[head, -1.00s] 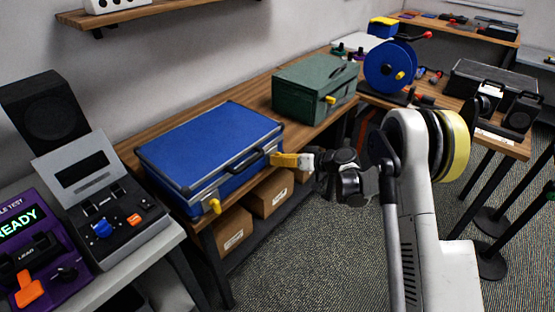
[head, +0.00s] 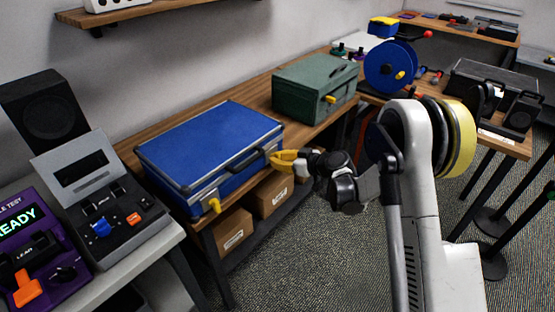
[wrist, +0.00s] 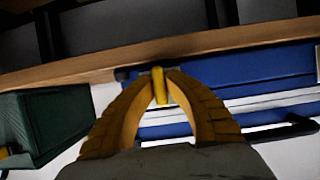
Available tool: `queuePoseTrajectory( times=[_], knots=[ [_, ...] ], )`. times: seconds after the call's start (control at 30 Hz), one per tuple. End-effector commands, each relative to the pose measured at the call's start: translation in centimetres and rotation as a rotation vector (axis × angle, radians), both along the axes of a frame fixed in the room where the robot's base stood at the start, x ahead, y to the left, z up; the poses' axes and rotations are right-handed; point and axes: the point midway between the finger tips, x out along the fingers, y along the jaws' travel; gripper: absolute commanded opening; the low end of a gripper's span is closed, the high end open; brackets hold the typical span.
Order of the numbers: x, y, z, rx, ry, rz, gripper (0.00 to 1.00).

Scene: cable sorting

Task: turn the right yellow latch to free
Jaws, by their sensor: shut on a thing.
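The blue case (head: 210,145) lies shut on the wooden bench, with a dark handle and metal trim on its front. It also fills the right of the wrist view (wrist: 250,75). The left yellow latch (head: 215,205) is on its front near the left corner. The right yellow latch (wrist: 159,86) shows as a narrow bar between my fingertips in the wrist view; in the head view my fingers hide it. My gripper (head: 274,160) is at the case's right front end, its curved yellow fingers shut on the right latch. It also shows in the wrist view (wrist: 160,90).
A green case (head: 315,85) stands farther along the bench, and a blue cable reel (head: 388,66) behind it. Cardboard boxes (head: 272,192) sit on a shelf under the bench. A grey control panel (head: 105,205) stands at the left. Open floor lies before the bench.

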Motion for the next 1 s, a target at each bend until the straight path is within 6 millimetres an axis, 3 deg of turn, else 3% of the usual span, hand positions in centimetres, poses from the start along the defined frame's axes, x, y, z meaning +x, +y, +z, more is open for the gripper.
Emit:
queuePoseTrajectory(
  times=[0.27, 0.3, 0.67, 1.0],
  knots=[
    [0.0, 0.0, 0.0, 0.001, -0.001, 0.000, 0.00],
    [0.0, 0.0, 0.0, 0.001, -0.001, 0.000, 0.23],
    [-0.2, -0.3, 0.1, 0.001, 0.001, 0.000, 0.23],
    [-3.8, -4.9, 2.6, 0.001, 0.001, -0.003, 0.23]
  ],
)
